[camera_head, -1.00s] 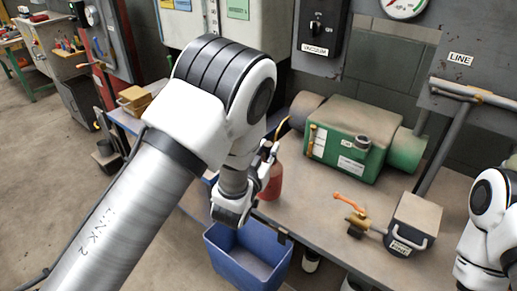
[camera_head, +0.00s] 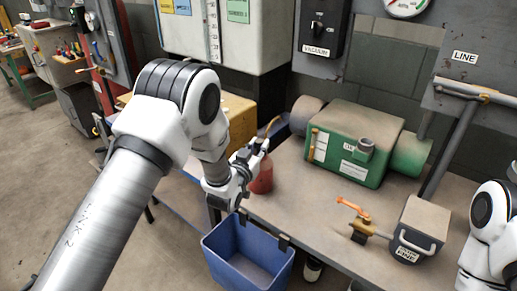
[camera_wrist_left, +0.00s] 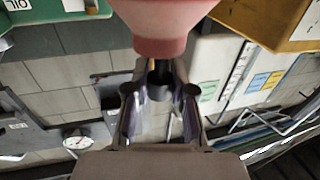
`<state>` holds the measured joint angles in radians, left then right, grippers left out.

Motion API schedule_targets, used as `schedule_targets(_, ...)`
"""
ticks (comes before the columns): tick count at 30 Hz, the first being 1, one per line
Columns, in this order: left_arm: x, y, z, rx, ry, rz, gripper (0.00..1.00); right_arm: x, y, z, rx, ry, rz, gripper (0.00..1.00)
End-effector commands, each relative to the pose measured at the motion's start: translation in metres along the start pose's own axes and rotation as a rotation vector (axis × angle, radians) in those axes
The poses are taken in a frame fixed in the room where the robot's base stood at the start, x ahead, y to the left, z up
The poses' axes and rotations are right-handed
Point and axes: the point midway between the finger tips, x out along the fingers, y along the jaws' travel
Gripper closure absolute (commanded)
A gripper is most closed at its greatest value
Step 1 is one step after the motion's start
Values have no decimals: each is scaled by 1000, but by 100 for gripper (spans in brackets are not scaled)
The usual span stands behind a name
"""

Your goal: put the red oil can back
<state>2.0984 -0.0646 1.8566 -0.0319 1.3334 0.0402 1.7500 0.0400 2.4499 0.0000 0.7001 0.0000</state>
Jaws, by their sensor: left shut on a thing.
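The red oil can (camera_head: 262,180) is at the left end of the bench, with its thin yellowish spout pointing up. My left gripper (camera_head: 254,154) is shut on its upper part, and the fingers hide some of it. In the left wrist view the can's red body (camera_wrist_left: 165,22) fills the top middle, beyond the gripper's fingers (camera_wrist_left: 160,95). I cannot tell whether its base touches the bench. My right arm shows at the right edge of the head view, but its gripper is out of the picture.
A green pump (camera_head: 350,145) stands right of the can, and a yellow box (camera_head: 238,116) is behind it to the left. A blue bin (camera_head: 250,262) hangs at the bench front. A valve with an orange handle (camera_head: 352,208) lies farther right. The bench middle (camera_head: 310,205) is clear.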

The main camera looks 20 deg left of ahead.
Motion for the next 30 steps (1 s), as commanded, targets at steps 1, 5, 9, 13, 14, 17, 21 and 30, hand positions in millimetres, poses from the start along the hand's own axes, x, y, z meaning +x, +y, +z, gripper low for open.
schedule_targets(1, 0, 0, -1, 0, 1, 0, 100, -1, 0, 0, 0, 0, 0, 100)
schedule_targets(5, 0, 0, 4, 0, 1, 0, 100, 4, 0, 0, 0, 0, 0, 100)
schedule_targets(9, 0, 0, 3, 0, -1, 0, 52, 2, 0, 0, 0, 0, 0, 100)
schedule_targets(13, 0, 0, 3, 0, -1, 0, 52, 2, 0, 0, 0, 0, 0, 100)
schedule_targets(14, 0, 0, 3, 0, -1, 0, 52, 2, 0, 0, 0, 0, 0, 100)
schedule_targets(17, 0, 0, 1, 0, 0, 0, 52, 1, 0, 0, 0, 0, 0, 100)
schedule_targets(21, -11, 0, 1, 0, -3, 0, 52, 2, 0, 0, 0, 0, 0, 100)
schedule_targets(30, -86, 0, 3, 0, -4, -1, 52, 17, 0, 0, 0, 0, 0, 100)
